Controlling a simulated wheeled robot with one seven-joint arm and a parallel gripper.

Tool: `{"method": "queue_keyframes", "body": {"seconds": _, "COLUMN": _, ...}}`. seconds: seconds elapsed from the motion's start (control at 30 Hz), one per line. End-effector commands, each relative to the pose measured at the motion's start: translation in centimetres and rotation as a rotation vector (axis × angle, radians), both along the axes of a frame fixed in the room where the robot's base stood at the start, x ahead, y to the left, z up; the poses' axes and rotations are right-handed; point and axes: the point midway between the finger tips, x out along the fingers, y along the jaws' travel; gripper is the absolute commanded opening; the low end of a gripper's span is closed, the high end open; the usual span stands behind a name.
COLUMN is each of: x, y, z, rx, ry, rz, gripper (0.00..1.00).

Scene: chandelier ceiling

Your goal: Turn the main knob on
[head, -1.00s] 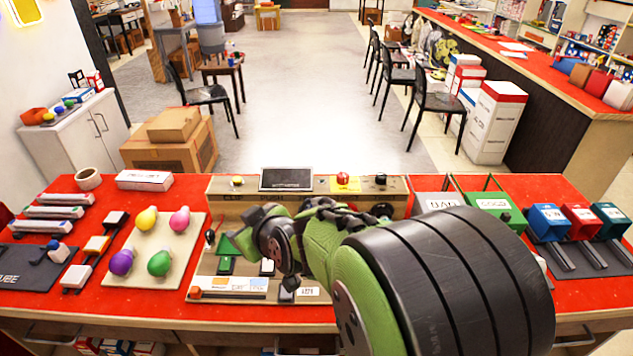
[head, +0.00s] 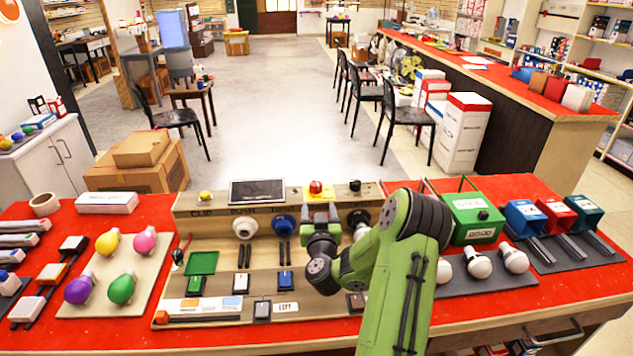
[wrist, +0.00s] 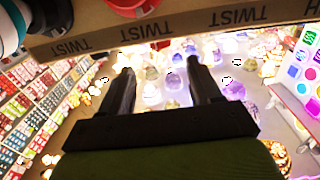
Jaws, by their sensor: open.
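A brown board (head: 210,207) stands on the red table with a row of round knobs: a white knob (head: 244,227), a blue knob (head: 285,225) and a black knob (head: 358,217). I cannot tell which is the main knob. My gripper (head: 321,212) is in front of the board, between the blue and black knobs, and hides that part. In the wrist view, my gripper (wrist: 160,65) is open with nothing between its fingers. A red round part (wrist: 132,5) shows at the top edge, above a strip (wrist: 150,32) with TWIST labels.
A red dome (head: 316,187), a dark screen (head: 257,191) and a yellow button (head: 205,197) sit along the board's top. Coloured bulbs (head: 122,288) lie left, a green box (head: 475,217) stands right. Switches (head: 285,281) lie in front of the board.

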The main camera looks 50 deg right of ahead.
Motion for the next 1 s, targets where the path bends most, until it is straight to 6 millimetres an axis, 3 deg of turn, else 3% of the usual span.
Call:
{"method": "queue_keyframes", "body": {"seconds": 0.03, "x": 0.7, "y": -0.7, "z": 0.7, "rx": 0.006, "ry": -0.003, "rz": -0.002, "gripper": 0.63}}
{"method": "queue_keyframes", "body": {"seconds": 0.4, "x": 6.0, "y": -5.5, "z": 0.3, "rx": 0.0, "ry": -0.003, "rz": -0.001, "gripper": 0.63}}
{"method": "queue_keyframes", "body": {"seconds": 0.8, "x": 7.0, "y": -6.5, "z": 0.0, "rx": -0.001, "ry": 0.001, "rz": 0.0, "gripper": 0.63}}
{"method": "queue_keyframes", "body": {"seconds": 1.0, "x": 7.0, "y": -6.4, "z": 0.0, "rx": -0.001, "ry": 0.001, "rz": 0.001, "gripper": 0.34}}
